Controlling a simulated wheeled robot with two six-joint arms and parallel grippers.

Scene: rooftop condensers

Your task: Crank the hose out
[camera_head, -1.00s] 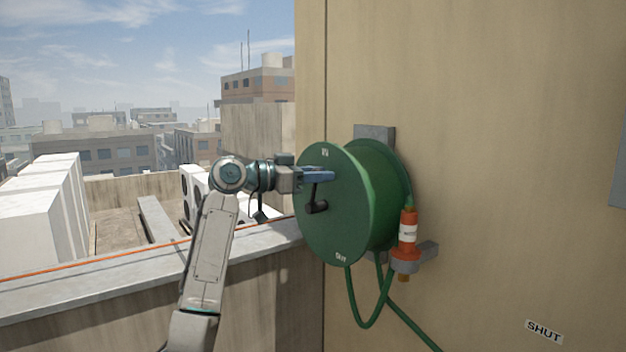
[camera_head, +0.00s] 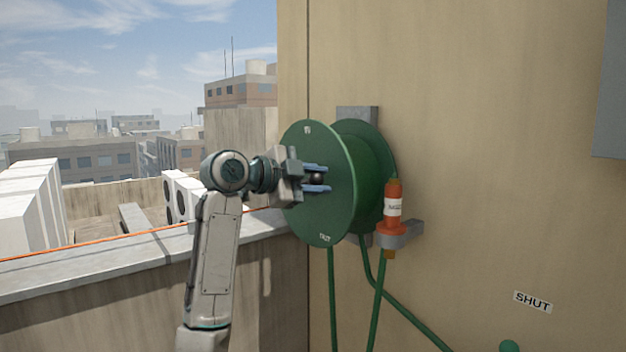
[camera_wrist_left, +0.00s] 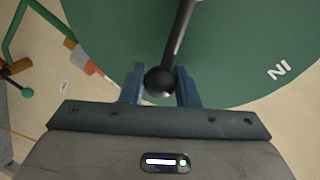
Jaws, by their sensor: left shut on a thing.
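The green hose reel (camera_head: 330,215) is mounted on the tan wall, its round face turned towards my left arm. Small white letters sit at its top and bottom edges; the wrist view shows "IN". My left gripper (camera_head: 317,179) is at the reel's face, its blue fingers on either side of the dark crank knob. The wrist view shows the round black knob (camera_wrist_left: 159,81) between the fingers, with the crank arm (camera_wrist_left: 180,35) running to the reel. The green hose (camera_head: 333,300) hangs below the reel and leaves the picture's bottom. The orange nozzle (camera_head: 393,200) sits upright in a grey bracket.
A concrete parapet (camera_head: 120,260) with a pale ledge runs left of the reel. The tan wall (camera_head: 480,150) fills the right, with a "SHUT" label (camera_head: 532,302). White condenser units (camera_head: 30,205) stand beyond the parapet.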

